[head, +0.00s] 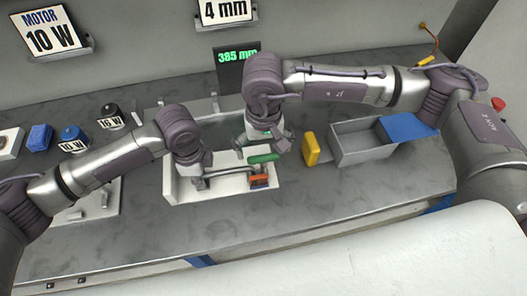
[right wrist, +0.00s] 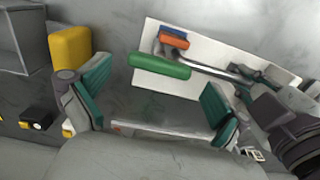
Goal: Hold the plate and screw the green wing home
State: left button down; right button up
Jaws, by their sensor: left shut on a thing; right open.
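The white plate (head: 180,188), a raised-edge piece on the bench, also shows in the right wrist view (right wrist: 225,60). The green wing (head: 263,158) lies level at its right side, beside an orange block (head: 260,181) with a blue part. The wing also shows in the right wrist view (right wrist: 160,66). My left gripper (head: 194,168) is shut at the left end of a bent grey rod (head: 230,171) that runs over the plate to the orange block; its exact contact is partly hidden. My right gripper (right wrist: 155,98) is open and empty, its fingers apart from the wing.
A yellow block (head: 311,149) and a grey bin (head: 362,143) with a blue piece (head: 405,127) stand right of the plate. Blue and black knobs are at left. The bench front (head: 310,207) is clear.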

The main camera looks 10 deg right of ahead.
aim_at(263, 166)
jog(key=shift+f, duration=1.15)
jog(key=c, duration=1)
